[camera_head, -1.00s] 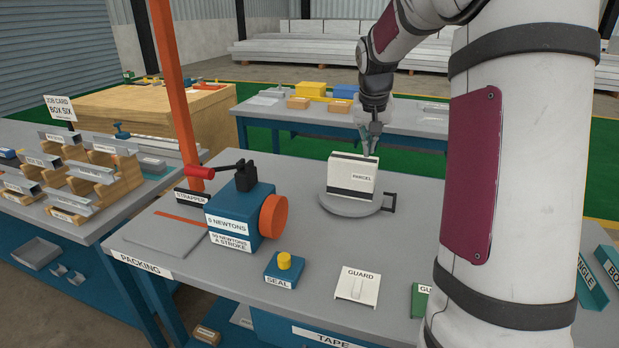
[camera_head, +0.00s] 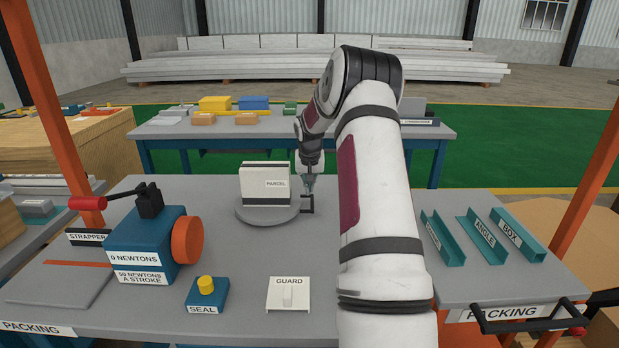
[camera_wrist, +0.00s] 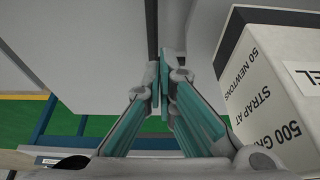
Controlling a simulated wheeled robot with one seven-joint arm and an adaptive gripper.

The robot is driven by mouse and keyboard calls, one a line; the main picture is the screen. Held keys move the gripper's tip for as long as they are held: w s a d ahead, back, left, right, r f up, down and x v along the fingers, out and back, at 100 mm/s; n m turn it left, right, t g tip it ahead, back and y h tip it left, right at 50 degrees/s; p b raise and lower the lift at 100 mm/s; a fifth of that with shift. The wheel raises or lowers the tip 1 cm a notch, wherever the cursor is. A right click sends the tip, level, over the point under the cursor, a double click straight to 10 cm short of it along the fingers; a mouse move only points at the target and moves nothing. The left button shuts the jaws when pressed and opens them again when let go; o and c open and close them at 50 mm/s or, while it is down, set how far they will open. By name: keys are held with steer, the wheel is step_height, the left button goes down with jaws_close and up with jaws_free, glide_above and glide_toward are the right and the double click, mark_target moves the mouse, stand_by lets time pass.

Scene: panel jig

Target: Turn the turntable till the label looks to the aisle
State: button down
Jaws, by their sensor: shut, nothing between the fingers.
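The round grey turntable (camera_head: 250,217) sits on the packing bench with a small black handle (camera_head: 313,204) at its right edge. The parcel (camera_head: 262,192), white with dark bands, stands upright on it. In the wrist view my gripper's fingers (camera_wrist: 165,85) are together and empty. A dark bar beyond them looks like the handle (camera_wrist: 152,30). The parcel's printed side (camera_wrist: 262,95) is at right.
The blue strapper (camera_head: 145,240) with its red-tipped lever stands left on the bench. The seal block (camera_head: 207,296) and white guard (camera_head: 288,295) lie in front. Teal angle pieces (camera_head: 482,238) lie at right. An orange post (camera_head: 590,180) rises at the right.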

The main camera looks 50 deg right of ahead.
steer(key=shift+x, duration=1)
steer(key=shift+s+a+f, duration=0.15)
steer(key=shift+s+a, duration=0.75)
steer(key=shift+a, duration=0.05)
steer(key=shift+s+a+f, duration=0.35)
steer(key=shift+s+a, duration=0.05)
steer(key=shift+a, duration=0.1)
steer(key=shift+a, duration=0.2)
steer(key=shift+s+a, duration=0.15)
